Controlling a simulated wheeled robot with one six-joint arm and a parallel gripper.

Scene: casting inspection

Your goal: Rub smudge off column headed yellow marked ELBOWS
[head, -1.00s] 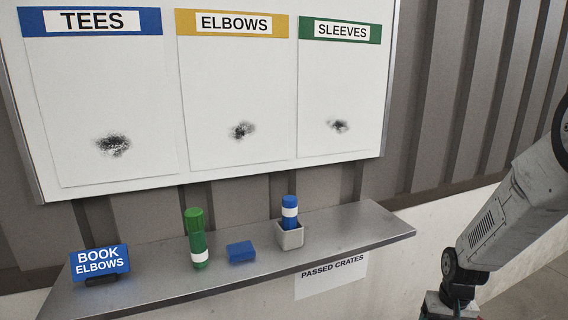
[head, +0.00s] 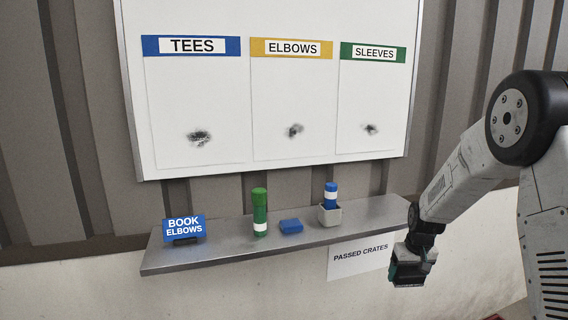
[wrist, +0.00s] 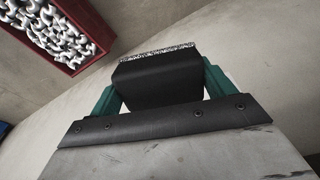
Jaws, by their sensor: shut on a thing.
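The whiteboard (head: 270,178) on the wall has three columns. The middle one has a yellow header marked ELBOWS (head: 292,48), and a dark smudge (head: 294,131) lies low in that column. My gripper (head: 408,272) hangs low at the right of the head view, right of the shelf and well away from the board. In the wrist view its teal fingers (wrist: 160,95) are shut on a black block (wrist: 155,82) with a speckled face, which looks like an eraser.
Smudges also mark the TEES column (head: 199,137) and SLEEVES column (head: 370,129). A red crate (wrist: 85,62) holds castings.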

